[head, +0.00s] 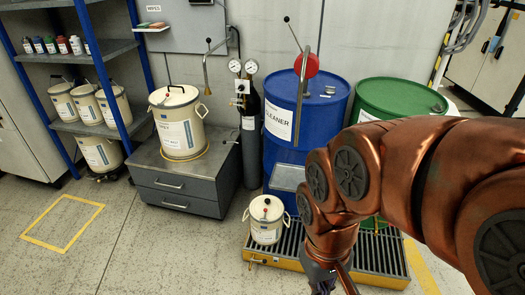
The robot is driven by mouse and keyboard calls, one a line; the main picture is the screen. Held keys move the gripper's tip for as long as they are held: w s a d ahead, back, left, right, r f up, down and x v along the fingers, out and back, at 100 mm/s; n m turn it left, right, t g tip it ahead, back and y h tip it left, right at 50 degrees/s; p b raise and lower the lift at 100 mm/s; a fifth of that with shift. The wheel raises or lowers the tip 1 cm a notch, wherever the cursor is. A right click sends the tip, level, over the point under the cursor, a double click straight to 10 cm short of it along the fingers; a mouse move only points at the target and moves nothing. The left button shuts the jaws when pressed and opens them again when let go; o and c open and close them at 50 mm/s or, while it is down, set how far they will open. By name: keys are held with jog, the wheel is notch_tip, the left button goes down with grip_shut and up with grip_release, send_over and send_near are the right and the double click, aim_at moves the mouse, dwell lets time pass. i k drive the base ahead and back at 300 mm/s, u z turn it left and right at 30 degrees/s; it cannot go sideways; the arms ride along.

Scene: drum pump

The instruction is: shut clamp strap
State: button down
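I cannot make out a clamp strap for certain in the head view.
The yellow-edged grated pallet (387,281) lies under the pail and drums. A green drum (402,95) is partly behind my arm. A grey drawer cabinet (177,187) bears a larger pail (180,135); a dark cylinder with gauges (250,152) stands beside it. Floor at left is clear.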

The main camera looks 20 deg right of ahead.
aim_at(224, 142)
jog(key=u, duration=0.55)
jog(key=i, duration=0.4)
jog(key=u, duration=0.65)
jog(key=i, duration=1.15)
jog(key=z, duration=0.35)
